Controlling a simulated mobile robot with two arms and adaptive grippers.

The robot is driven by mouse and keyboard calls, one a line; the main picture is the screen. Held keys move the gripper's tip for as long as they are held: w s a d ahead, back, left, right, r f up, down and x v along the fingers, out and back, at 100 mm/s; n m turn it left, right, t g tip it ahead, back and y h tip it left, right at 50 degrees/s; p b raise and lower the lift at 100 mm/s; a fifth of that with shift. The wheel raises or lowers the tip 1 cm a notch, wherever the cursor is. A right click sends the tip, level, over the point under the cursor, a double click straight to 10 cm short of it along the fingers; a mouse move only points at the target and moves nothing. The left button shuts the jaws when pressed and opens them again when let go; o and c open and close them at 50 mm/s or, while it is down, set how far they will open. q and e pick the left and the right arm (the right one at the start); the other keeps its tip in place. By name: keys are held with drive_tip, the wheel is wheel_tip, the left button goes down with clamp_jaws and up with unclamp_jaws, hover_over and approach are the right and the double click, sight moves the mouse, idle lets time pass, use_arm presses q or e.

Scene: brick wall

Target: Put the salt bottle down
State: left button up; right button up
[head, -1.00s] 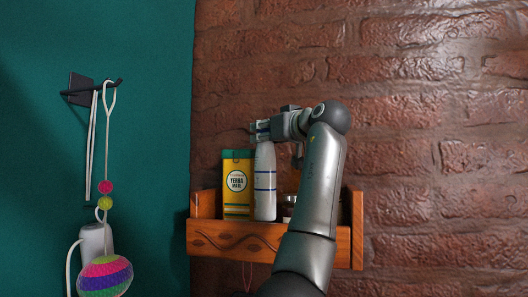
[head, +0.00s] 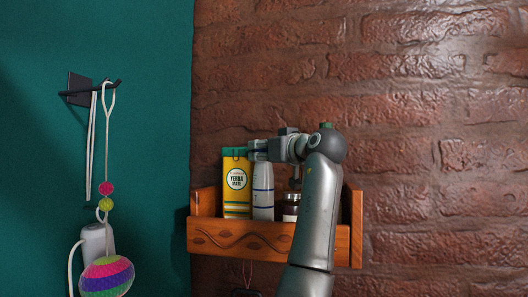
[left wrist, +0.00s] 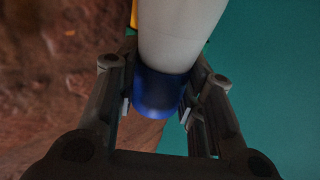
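The salt bottle (head: 263,197) is white with blue stripes and stands upright in the wooden wall shelf (head: 225,238). The shelf's front board hides its base, so I cannot see whether it touches the shelf floor. My left gripper (head: 258,151) is at the top of the bottle. In the left wrist view, its fingers (left wrist: 156,108) flank the bottle's blue cap (left wrist: 157,92) closely, and it appears shut on it. The bottle's pale body (left wrist: 178,30) reaches beyond the cap there. My right gripper is not in view.
A yellow and green yerba mate carton (head: 237,185) stands close to the bottle's left. A hook (head: 95,92) with a hanging striped ball (head: 106,276) is on the teal wall at left.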

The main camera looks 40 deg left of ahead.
use_arm(q)
drive_tip(key=o, duration=0.4)
drive_tip(key=shift+r, duration=0.15)
drive_tip(key=shift+d+f, duration=0.2)
drive_tip(key=shift+d, duration=0.15)
drive_tip(key=b+v, duration=0.6)
drive_tip(key=v, duration=0.5)
drive_tip(key=shift+s+d+r, duration=0.15)
drive_tip(key=shift+s+r, duration=0.05)
